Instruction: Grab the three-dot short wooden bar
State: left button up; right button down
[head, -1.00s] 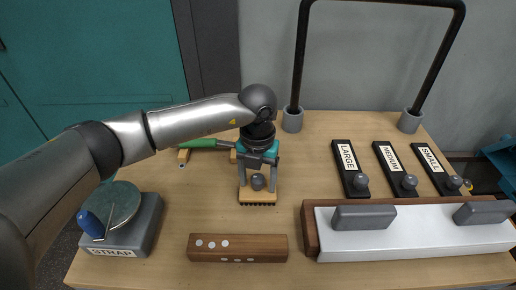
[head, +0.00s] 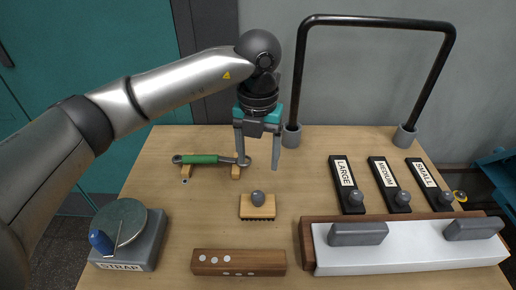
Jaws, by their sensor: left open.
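The short wooden bar (head: 238,262) is dark brown and lies near the table's front edge, left of the white-topped block. Three pale dots show on its top, and more dots show on its front face. My left gripper (head: 257,167) is open and empty, pointing down. It is raised above the table, behind the bar and above the small wooden brush with a grey knob (head: 258,207). My right gripper is not in view.
A green-handled tool (head: 201,159) rests on wooden supports at the back left. A STRAP block (head: 150,250) stands front left. LARGE, MEDIUM and SMALL tools (head: 389,184) lie right of centre. A white-topped block (head: 405,258) fills the front right. A black frame (head: 376,20) rises behind.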

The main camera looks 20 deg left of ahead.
aim_at(204, 262)
jog(key=u, duration=0.8)
jog(key=k+j+z, duration=0.1)
jog(key=z, duration=0.35)
jog(key=k+z, duration=0.25)
jog(key=z, duration=0.2)
jog(key=k+z, duration=0.15)
jog(key=z, duration=0.25)
